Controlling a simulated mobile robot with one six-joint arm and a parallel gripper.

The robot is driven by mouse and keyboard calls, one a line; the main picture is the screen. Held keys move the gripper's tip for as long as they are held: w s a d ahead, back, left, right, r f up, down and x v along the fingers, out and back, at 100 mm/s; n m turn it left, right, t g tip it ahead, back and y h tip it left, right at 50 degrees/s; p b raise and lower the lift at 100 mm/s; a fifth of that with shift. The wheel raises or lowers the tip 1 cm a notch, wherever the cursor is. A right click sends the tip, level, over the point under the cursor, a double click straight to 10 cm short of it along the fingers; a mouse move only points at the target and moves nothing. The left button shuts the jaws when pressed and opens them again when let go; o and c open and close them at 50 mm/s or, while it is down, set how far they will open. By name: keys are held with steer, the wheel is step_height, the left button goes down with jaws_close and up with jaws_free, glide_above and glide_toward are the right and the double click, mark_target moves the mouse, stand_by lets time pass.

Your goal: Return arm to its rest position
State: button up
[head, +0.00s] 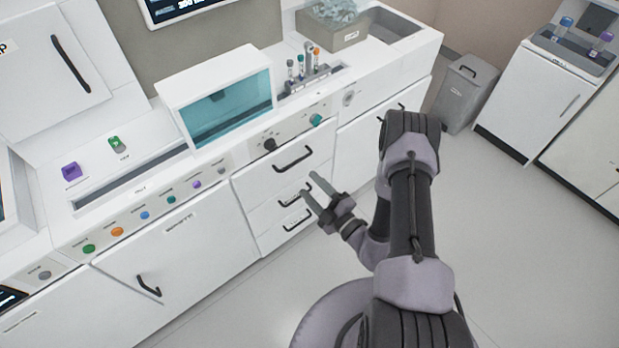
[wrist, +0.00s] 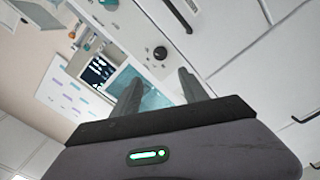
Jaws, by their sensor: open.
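My gripper (head: 314,192) is open and empty in the head view, in front of the white drawers (head: 290,170) below the counter. Its two grey fingers point up and left, and no object is between them. My arm is folded, with its elbow raised at the centre right. In the wrist view my gripper (wrist: 160,92) shows two spread fingers, with the teal window (wrist: 150,100) and the counter front beyond them.
A rack of capped tubes (head: 303,72) stands on the counter beside the teal-windowed box (head: 228,105). Black handles and coloured knobs stick out from the cabinet fronts. A grey bin (head: 467,95) stands at the back right. The floor (head: 510,240) to the right is clear.

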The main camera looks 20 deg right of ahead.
steer(key=w+a+r+n+g+y, duration=0.1)
steer(key=a+r+n+y, duration=0.2)
steer(key=r+n, duration=0.15)
steer(key=a+r+n+g+y, duration=0.2)
steer(key=a+r+n+y, duration=0.15)
steer(key=r, duration=0.25)
steer(key=s+a+r+n+g+y, duration=0.2)
steer(key=s+a+r+n+g, duration=0.3)
steer(key=n, duration=0.3)
steer(key=s+a+r+n+g+y, duration=0.2)
steer(key=a+r+n+g, duration=0.25)
steer(key=r+n, duration=0.3)
steer(key=s+r+n+g+h, duration=0.2)
steer(key=s+n+g+h, duration=0.15)
steer(key=s+n, duration=0.45)
steer(key=s+r+n+g+h, duration=0.2)
steer(key=s+n+h, duration=0.4)
steer(key=n, duration=0.4)
steer(key=s+d+r+n+t+h+b, duration=0.1)
steer(key=d+r+n+t+h, duration=0.4)
steer(key=d+n+t, duration=0.2)
steer(key=d+n, duration=0.2)
steer(key=n, duration=0.1)
steer(key=shift+d, duration=0.35)
